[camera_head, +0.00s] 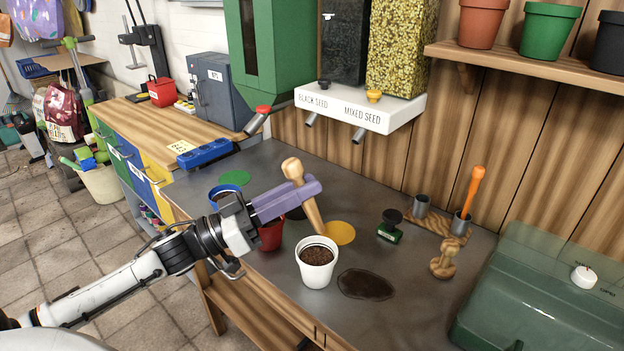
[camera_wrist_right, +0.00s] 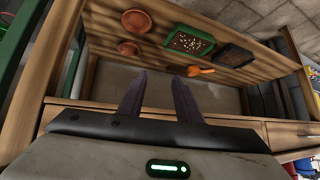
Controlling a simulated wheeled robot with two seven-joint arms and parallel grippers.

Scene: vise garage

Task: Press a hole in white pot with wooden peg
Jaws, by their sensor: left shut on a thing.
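The white pot (camera_head: 318,264), full of dark soil, stands upright on the grey bench top. My left gripper (camera_head: 300,199), with purple fingers, is shut on the wooden peg (camera_head: 309,208). The peg is tilted, its knob up and its lower end just above and behind the pot's rim. From this view I cannot tell whether its tip touches the pot. A red pot (camera_head: 271,235) is partly hidden behind my left gripper. In the right wrist view my right gripper (camera_wrist_right: 159,82) is open, its two fingers apart with nothing between them.
A dark soil patch (camera_head: 366,284) lies right of the pot. A green stamp (camera_head: 391,226), a wooden stamp (camera_head: 444,259) and a holder with an orange-handled tool (camera_head: 470,189) stand further right. A green machine (camera_head: 545,290) fills the right corner. Seed dispensers (camera_head: 362,109) hang above.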

